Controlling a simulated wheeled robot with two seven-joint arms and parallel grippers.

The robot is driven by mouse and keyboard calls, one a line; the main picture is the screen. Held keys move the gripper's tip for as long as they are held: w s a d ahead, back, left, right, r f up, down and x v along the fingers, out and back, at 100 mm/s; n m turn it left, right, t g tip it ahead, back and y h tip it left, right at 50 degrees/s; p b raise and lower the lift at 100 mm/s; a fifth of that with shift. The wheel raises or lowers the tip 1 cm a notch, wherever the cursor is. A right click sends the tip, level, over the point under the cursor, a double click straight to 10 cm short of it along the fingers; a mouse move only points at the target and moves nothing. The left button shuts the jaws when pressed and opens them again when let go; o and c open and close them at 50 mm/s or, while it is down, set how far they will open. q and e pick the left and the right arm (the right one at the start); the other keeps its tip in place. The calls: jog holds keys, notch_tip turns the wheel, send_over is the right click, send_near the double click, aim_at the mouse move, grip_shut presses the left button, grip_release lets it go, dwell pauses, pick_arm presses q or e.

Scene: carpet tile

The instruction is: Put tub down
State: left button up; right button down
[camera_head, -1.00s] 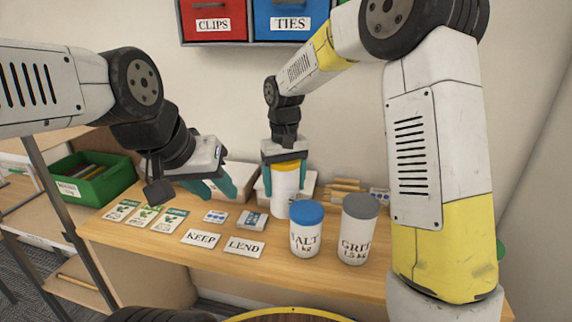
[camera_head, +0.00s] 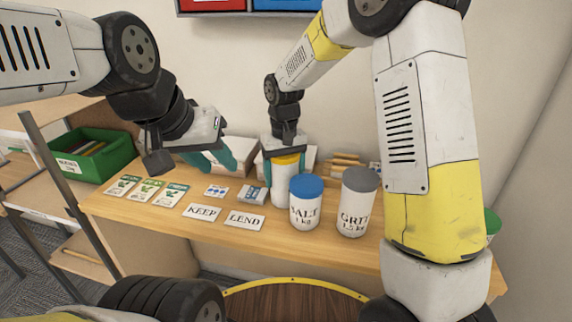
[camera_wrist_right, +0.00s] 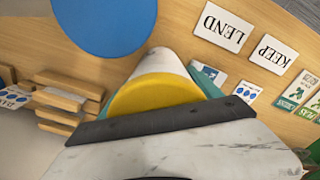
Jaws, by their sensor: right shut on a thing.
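The white tub with a yellow lid (camera_head: 283,185) is upright behind and left of the blue-lidded SALT tub (camera_head: 305,208). My right gripper (camera_head: 285,168) is shut on it from above, with teal fingers at its sides. In the right wrist view the yellow lid (camera_wrist_right: 156,94) shows between the fingers. I cannot tell whether the tub's base touches the table (camera_head: 150,212). My left gripper (camera_head: 213,158) is open and empty above the table, to the left of the tub.
A grey-lidded GRIT tub (camera_head: 356,208) stands right of SALT. KEEP (camera_head: 202,212) and LEND (camera_head: 244,220) cards lie in front, with seed packets (camera_head: 148,189) at left. Wooden blocks (camera_wrist_right: 70,102) are near the wall. A green bin (camera_head: 95,160) stands far left.

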jog(key=shift+c, duration=1.9)
grip_release()
jog(key=shift+o, duration=1.3)
jog(key=shift+r, duration=0.1)
